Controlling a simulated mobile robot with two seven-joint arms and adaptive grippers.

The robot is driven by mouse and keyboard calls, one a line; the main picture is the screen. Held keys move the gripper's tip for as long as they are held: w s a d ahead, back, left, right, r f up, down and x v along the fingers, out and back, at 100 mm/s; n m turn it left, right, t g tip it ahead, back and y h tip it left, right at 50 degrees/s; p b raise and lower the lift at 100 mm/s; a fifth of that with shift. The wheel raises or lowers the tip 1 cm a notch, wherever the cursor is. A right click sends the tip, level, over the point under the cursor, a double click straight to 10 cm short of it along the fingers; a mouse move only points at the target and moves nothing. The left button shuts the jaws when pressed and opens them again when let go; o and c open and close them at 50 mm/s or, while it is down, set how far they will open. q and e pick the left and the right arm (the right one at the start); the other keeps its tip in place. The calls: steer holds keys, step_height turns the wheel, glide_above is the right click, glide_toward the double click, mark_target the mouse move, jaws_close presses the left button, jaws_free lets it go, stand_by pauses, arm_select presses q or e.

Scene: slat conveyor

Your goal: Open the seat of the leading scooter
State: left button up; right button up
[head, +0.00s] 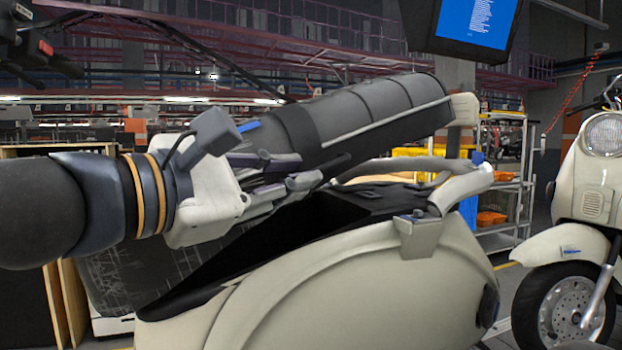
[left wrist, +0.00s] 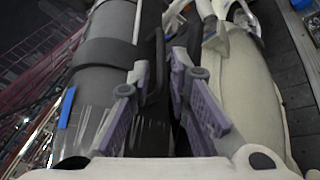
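The seat (head: 365,112) of the near cream scooter (head: 375,285) is tilted up, its right end high above the body. A dark opening (head: 325,215) shows under it, with the cream rear rail (head: 465,185) at its right. My left gripper (head: 305,172) is in the gap between the seat's underside and the body. In the left wrist view the seat (left wrist: 100,65) is left of the fingers and the cream body (left wrist: 245,85) is right. The purple-padded fingers (left wrist: 162,75) are apart, with a dark gap between them. Contact with the seat is unclear. My right gripper is not in view.
A second cream scooter (head: 592,190) stands behind at the right. A screen (head: 465,25) hangs above. A shelf rack (head: 500,180) with orange bins is in the background. Handlebar parts (head: 35,45) are at the upper left. The slatted conveyor (left wrist: 285,75) shows beside the body.

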arm_select(q)
steer(key=x, duration=0.3)
steer(key=shift+w+f, duration=0.2)
steer(key=shift+f, duration=0.2)
steer(key=shift+w+d+r, duration=0.2)
steer(key=shift+w+d, duration=0.1)
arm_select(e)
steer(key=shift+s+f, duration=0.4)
arm_select(q)
jaws_close()
